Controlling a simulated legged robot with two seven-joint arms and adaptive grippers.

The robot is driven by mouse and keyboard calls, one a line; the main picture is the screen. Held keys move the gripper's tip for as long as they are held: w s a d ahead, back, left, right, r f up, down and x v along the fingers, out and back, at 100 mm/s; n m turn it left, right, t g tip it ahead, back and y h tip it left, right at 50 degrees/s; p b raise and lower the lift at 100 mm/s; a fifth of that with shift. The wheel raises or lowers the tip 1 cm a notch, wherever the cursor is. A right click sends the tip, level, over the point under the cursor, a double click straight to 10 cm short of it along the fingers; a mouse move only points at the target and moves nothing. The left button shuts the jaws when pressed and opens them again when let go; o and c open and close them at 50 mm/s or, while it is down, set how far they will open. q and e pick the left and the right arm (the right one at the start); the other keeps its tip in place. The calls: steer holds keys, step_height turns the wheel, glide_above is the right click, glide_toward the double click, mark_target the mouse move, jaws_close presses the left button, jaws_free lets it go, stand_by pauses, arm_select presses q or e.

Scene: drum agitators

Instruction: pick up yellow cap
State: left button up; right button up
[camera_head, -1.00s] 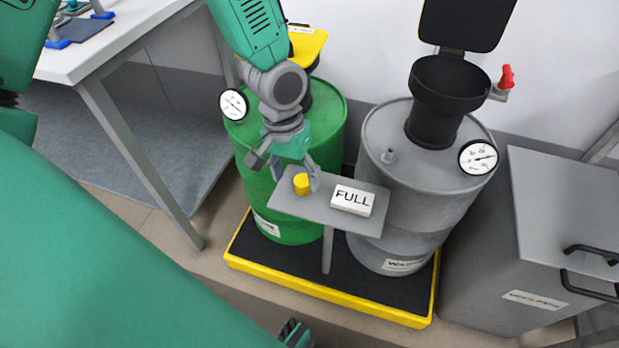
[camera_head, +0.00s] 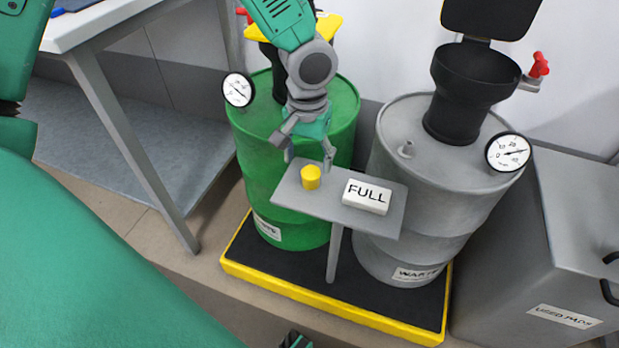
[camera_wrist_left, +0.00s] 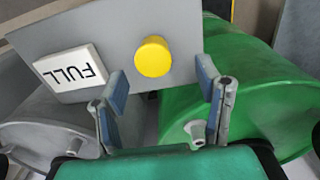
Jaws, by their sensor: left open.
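The yellow cap (camera_head: 311,177) is a small cylinder standing on a small grey shelf (camera_head: 290,196) in front of the drums. In the left wrist view the cap (camera_wrist_left: 153,56) lies ahead of the fingertips, between their lines. My left gripper (camera_head: 309,163) is open and empty, just behind the cap and close to the shelf; its two fingers also show in the left wrist view (camera_wrist_left: 163,85). The cap is apart from the fingers. My right gripper cannot be made out clearly; a dark tip shows at the bottom edge of the head view.
A white FULL block (camera_head: 366,197) sits on the shelf right of the cap. Behind stand a green drum (camera_head: 262,170) and a grey drum (camera_head: 430,195) with a black funnel (camera_head: 470,90). A grey bin (camera_head: 560,250) is at right, a table (camera_head: 85,35) at left.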

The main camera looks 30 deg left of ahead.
mark_target(311, 171)
arm_select(q)
steer(key=f+b, duration=0.1)
steer(key=f, duration=0.1)
steer(key=f+b, duration=0.1)
steer(key=f, duration=0.1)
steer(key=shift+d+f, duration=0.1)
steer(key=shift+d, duration=0.3)
steer(key=shift+d+f, duration=0.15)
steer(key=shift+d, duration=0.05)
steer(key=shift+a, duration=0.15)
steer(key=shift+c, duration=0.4)
steer(key=shift+a, duration=0.2)
steer(key=c, duration=0.9)
steer(key=shift+o, duration=0.2)
steer(key=shift+d, duration=0.1)
steer(key=shift+r, duration=0.25)
step_height(311, 171, up, 9)
steer(key=p, duration=0.4)
steer(key=shift+f, duration=0.15)
steer(key=shift+r, duration=0.4)
